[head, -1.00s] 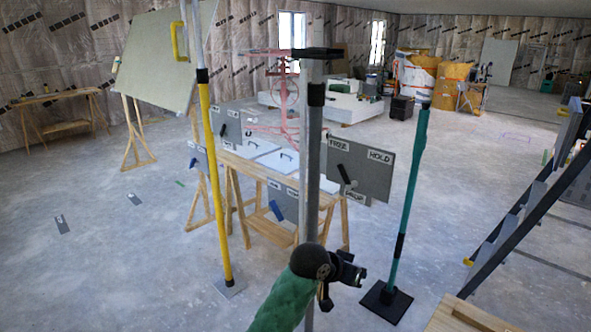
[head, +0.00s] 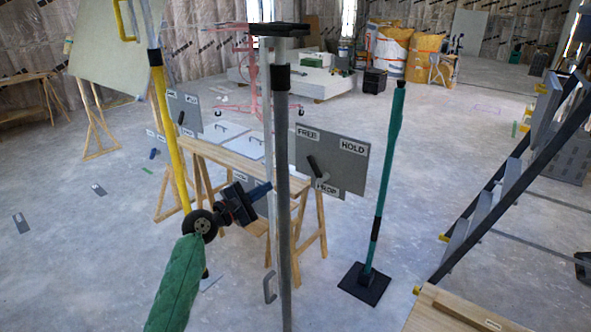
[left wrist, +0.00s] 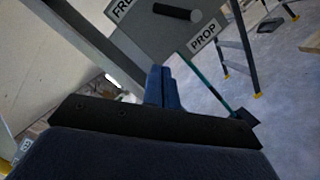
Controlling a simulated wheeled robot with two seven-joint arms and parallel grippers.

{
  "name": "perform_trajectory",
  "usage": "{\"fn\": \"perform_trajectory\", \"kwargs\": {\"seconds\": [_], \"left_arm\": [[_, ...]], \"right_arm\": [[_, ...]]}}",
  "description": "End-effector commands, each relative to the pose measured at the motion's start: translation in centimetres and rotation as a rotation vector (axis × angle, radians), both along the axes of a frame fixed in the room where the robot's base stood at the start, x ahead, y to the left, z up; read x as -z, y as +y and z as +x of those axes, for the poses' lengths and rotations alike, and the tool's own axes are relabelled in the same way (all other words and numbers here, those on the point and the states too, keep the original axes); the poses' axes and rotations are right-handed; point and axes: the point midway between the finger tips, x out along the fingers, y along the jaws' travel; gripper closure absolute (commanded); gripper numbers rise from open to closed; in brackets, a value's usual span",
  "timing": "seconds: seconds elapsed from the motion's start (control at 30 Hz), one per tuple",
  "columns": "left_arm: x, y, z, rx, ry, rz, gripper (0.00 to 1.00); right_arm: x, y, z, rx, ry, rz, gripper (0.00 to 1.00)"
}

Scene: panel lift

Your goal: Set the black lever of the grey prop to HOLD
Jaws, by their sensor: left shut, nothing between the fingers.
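The grey prop (head: 282,210) stands upright in the middle of the head view. A grey plate (head: 350,155) labelled FREE, HOLD and PROP shows just right of its pole. The black lever (head: 315,166) on the plate slants up and left, toward FREE. In the left wrist view, part of the plate (left wrist: 165,35) and the dark lever (left wrist: 178,12) show at the top. My left gripper (head: 264,189) is shut and empty, its blue fingers left of the prop's pole and apart from the lever. The fingers also show in the wrist view (left wrist: 162,88). My right gripper is out of view.
A yellow prop (head: 170,130) stands left and a teal prop (head: 385,180) right. Wooden trestles (head: 245,170) stand behind the grey prop. A stepladder (head: 500,190) is at the right, and a wooden surface (head: 450,312) at the lower right. Floor between teal prop and ladder is clear.

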Motion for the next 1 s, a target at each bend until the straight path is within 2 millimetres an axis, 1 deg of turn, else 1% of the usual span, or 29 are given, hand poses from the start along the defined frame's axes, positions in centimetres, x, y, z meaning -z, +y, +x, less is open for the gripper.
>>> {"fn": "perform_trajectory", "kwargs": {"seconds": [0.13, 0.57, 0.67, 0.77, 1.0], "left_arm": [[0.0, 0.0, 0.0, 0.007, 0.033, -0.029, 1.00], [-0.1, -0.2, 0.2, 0.008, 0.036, -0.031, 1.00], [-0.3, -0.8, 0.7, 0.008, 0.036, -0.032, 1.00], [-0.6, -1.7, 1.5, 0.009, 0.036, -0.032, 1.00], [-1.2, -4.4, 4.0, 0.008, 0.036, -0.031, 1.00]], "right_arm": [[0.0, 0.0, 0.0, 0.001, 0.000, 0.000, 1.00], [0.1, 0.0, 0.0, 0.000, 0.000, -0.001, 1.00], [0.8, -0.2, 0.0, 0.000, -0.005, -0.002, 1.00], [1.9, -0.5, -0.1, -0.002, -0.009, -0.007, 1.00], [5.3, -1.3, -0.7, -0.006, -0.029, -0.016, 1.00]]}}
